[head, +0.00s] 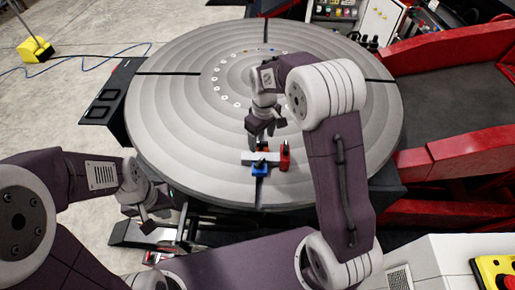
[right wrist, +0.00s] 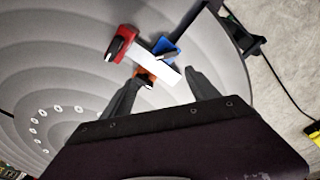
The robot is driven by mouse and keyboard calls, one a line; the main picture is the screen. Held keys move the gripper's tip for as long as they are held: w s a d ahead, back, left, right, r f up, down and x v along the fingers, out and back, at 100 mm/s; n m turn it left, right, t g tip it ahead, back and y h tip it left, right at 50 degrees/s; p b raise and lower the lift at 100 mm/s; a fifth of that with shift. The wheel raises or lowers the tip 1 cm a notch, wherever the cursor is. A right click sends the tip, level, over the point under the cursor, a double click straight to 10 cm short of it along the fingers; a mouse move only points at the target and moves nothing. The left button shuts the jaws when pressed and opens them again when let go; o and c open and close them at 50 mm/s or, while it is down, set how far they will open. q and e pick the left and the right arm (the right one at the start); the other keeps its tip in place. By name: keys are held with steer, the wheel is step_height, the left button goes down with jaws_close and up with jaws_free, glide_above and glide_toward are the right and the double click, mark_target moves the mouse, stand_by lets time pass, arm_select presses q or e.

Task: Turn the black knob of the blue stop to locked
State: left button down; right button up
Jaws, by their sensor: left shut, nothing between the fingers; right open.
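The blue stop (head: 260,169) sits near the front edge of the round grey table, at the near side of a pale bar (head: 248,157). In the right wrist view the blue stop (right wrist: 163,46) is at the top, with a dark knob or lever on it; its exact angle is hard to tell. My right gripper (head: 262,138) is open and points down above the far side of the bar; its two fingers (right wrist: 162,78) stand apart in the right wrist view, with nothing held. My left gripper (head: 147,211) is shut and empty, off the table's front left.
A red stop (head: 285,155) with a black knob (right wrist: 113,49) stands at the bar's end. An orange piece (right wrist: 144,76) is on the bar's far side. The round table (head: 180,120) is otherwise mostly clear. A red frame (head: 450,150) is at right.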

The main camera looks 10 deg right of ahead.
mark_target(260, 161)
steer(key=shift+s+a+f+g+p, duration=0.15)
steer(key=shift+s+a+f, duration=0.1)
steer(key=shift+s+f, duration=0.3)
steer(key=shift+s+a+f+g+p, duration=0.15)
steer(key=shift+s+a+f, duration=0.05)
steer(key=shift+s+f, duration=0.25)
steer(key=f, duration=0.2)
steer(key=f+p, duration=0.1)
steer(key=f, duration=0.2)
steer(key=w+f+p, duration=0.1)
steer(key=f, duration=0.2)
steer(key=shift+f, duration=0.25)
steer(key=shift+s, duration=0.25)
steer(key=shift+w+f, duration=0.1)
steer(key=shift+w, duration=0.05)
steer(key=c, duration=1)
arm_select(q)
steer(key=r, duration=0.1)
steer(key=s+r, duration=0.1)
steer(key=r, duration=0.1)
steer(key=shift+r, duration=0.25)
arm_select(e)
steer(key=c, duration=0.4)
